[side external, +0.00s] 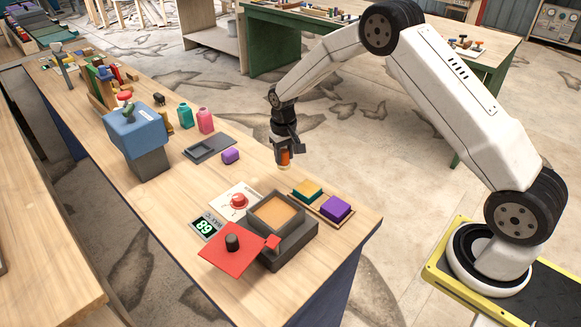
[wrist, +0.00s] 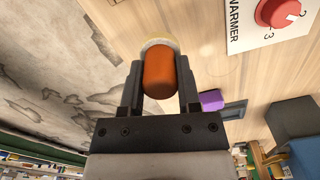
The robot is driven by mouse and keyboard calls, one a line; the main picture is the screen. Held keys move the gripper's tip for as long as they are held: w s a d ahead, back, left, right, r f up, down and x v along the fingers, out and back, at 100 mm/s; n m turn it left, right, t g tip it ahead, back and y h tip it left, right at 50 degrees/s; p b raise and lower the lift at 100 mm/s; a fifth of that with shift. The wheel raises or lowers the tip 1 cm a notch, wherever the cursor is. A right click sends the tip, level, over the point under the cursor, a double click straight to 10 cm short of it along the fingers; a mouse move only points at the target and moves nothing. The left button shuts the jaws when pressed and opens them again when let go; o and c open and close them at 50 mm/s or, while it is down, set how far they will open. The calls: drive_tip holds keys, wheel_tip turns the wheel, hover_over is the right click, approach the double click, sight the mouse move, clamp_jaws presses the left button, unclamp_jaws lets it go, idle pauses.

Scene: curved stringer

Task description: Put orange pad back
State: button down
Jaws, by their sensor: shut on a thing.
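My gripper (side external: 286,149) is shut on an orange piece (side external: 285,158) with a rounded body and a pale lower end. It holds this piece upright near the bench's far right edge; I cannot tell whether it touches the top. In the wrist view the orange piece (wrist: 159,75) sits between the two dark fingers, pale end away from me. I cannot tell which orange thing is the pad.
A red dial (side external: 238,201) and a green display (side external: 204,227) are close by. A purple piece (side external: 230,156) and dark tray (side external: 208,148) lie left of my gripper. Bare wood lies between.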

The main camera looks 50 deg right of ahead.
drive_tip(key=shift+w+d+f, duration=0.1)
drive_tip(key=shift+w+f, duration=0.95)
drive_tip(key=shift+f, duration=0.2)
drive_tip(key=shift+w+f, duration=0.25)
drive_tip(key=shift+f, duration=1.55)
drive_tip(key=shift+f, duration=0.15)
drive_tip(key=shift+c, duration=1.6)
unclamp_jaws()
wheel_tip(320, 180, up, 12)
